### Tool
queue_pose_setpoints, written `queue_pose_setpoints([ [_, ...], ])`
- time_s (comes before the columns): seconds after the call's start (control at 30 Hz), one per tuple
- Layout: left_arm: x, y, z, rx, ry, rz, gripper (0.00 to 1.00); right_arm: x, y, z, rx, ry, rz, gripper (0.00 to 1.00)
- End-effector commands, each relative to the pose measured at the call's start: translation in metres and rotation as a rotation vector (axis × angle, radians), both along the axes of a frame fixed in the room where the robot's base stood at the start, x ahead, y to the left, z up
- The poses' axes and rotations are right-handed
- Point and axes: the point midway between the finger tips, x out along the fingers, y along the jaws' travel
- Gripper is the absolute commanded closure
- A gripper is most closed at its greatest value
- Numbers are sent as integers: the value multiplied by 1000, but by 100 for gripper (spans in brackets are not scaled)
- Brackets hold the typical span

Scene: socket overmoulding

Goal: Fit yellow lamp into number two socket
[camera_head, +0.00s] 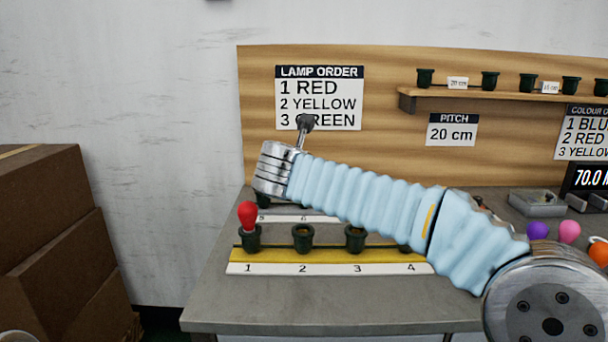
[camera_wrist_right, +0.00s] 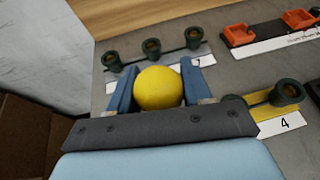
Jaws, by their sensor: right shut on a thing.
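In the right wrist view the yellow lamp (camera_wrist_right: 158,88) is a round ball between the two blue fingers of my right gripper (camera_wrist_right: 160,80), which is shut on it. In the head view my right arm reaches across from the right, and its gripper and the lamp are hidden. The number two socket (camera_head: 303,238) is a dark green cup with an empty top, on the yellow strip (camera_head: 280,256) above the label 2. The gripper's exact position over the sockets cannot be told. My left gripper is not in view.
A red lamp (camera_head: 248,216) stands in socket 1. Socket 3 (camera_head: 355,239) looks empty; socket 4 (camera_wrist_right: 288,93) shows in the wrist view. A back row of sockets (camera_wrist_right: 151,48) lies beyond the lamp. Purple (camera_head: 537,230), pink (camera_head: 569,230) and orange (camera_head: 599,253) lamps stand right.

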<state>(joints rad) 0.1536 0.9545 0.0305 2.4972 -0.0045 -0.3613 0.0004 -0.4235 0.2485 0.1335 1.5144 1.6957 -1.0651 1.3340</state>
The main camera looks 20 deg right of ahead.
Motion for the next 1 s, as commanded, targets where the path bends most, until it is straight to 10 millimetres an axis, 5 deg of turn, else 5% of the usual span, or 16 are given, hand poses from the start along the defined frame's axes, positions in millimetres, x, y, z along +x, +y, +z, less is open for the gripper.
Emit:
queue_pose_setpoints([
  [0.53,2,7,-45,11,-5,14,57,0,0,-51,1,0,0,80],
  [1.0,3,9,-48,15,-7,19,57,0,0,-56,0,0,0,80],
])
